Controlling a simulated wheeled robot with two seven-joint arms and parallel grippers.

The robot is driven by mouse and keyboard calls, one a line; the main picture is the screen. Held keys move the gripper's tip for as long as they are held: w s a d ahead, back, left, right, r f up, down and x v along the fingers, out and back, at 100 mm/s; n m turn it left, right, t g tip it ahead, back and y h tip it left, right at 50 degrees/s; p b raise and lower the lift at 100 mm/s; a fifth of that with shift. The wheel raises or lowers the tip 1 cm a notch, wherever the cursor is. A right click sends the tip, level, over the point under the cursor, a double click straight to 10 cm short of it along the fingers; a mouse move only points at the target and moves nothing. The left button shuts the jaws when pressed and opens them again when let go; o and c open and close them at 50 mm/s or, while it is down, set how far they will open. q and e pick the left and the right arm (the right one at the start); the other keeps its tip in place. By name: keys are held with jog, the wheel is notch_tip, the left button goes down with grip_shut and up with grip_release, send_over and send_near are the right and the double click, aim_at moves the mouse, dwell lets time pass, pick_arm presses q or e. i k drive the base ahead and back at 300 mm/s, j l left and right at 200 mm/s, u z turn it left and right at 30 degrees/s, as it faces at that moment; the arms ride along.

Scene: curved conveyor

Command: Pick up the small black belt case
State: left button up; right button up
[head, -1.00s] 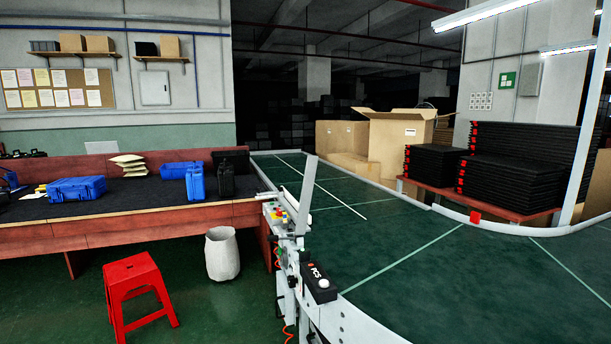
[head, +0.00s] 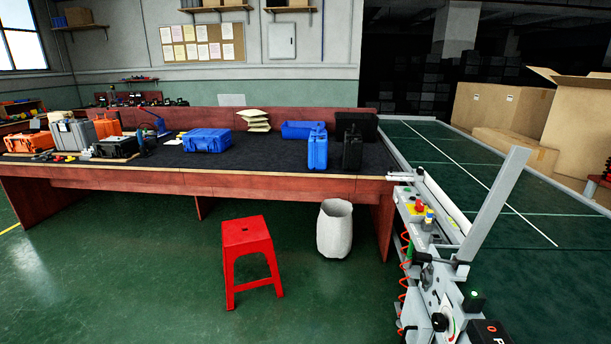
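Several cases stand on the long workbench (head: 230,180). A black case (head: 352,148) stands upright at its right end, beside an upright blue case (head: 317,149). Another black case (head: 357,122) is partly hidden behind them. A small black case (head: 116,147) lies at the bench's left part. I cannot tell which of these, if any, is the small black belt case. The visible part of the green conveyor belt (head: 440,150) bears no case. Neither of my grippers is in view.
A red stool (head: 248,240) and a white bin (head: 334,229) stand on the floor before the bench. The conveyor's control frame (head: 440,270) borders the right. Large cardboard boxes (head: 490,105) stand behind the belt. The green floor at left front is clear.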

aim_at(353, 139)
jog(key=i+z, duration=0.2)
jog(key=i, duration=0.35)
jog(key=i+j+z, duration=0.15)
jog(key=i, duration=0.4)
jog(key=i+j+z, duration=0.2)
jog(key=i, duration=0.35)
jog(key=j, duration=0.1)
